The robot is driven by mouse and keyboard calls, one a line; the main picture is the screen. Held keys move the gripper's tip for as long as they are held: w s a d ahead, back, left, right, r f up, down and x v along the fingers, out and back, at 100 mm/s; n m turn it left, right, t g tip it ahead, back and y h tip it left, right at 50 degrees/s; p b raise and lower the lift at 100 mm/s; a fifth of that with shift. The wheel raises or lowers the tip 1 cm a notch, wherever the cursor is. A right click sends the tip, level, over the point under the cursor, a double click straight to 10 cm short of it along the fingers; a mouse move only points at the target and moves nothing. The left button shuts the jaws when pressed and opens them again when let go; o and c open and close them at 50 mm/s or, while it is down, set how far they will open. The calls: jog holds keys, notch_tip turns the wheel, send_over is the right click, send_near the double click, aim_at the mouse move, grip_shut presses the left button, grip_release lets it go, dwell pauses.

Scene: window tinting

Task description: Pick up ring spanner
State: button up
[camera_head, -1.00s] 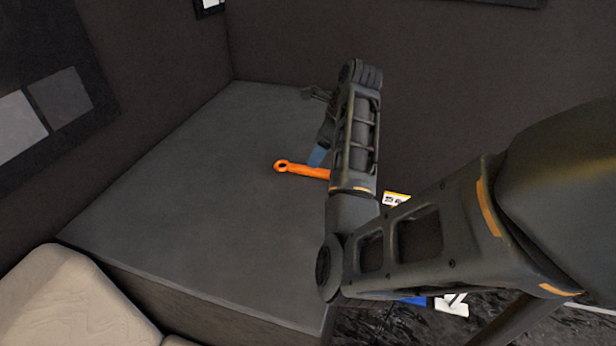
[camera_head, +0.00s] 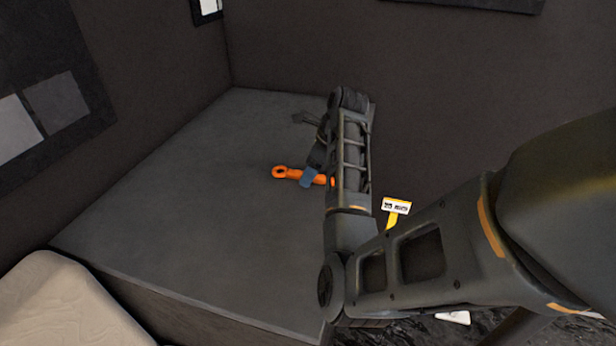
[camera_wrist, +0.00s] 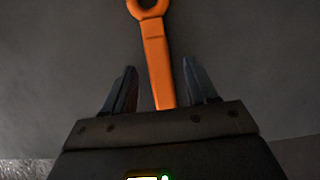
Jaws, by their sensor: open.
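The orange ring spanner (camera_head: 291,174) lies on the dark grey bench top (camera_head: 190,190). Its ring end points left in the head view, and my arm hides its other end. In the wrist view the spanner (camera_wrist: 156,60) runs from the ring at the top edge down between the two fingers of my gripper (camera_wrist: 160,88). The fingers stand apart, one on each side of the handle, with gaps to both. In the head view my gripper (camera_head: 308,178) is over the handle. Whether the fingers touch the bench cannot be told.
Dark walls (camera_head: 290,50) close off the back of the bench. A small white and yellow tag (camera_head: 396,208) shows right of my arm. A beige cushion-like object (camera_head: 65,305) is at the lower left. The left part of the bench is clear.

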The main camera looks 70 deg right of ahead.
jog(key=shift+c, duration=0.3)
grip_shut()
dwell(0.3)
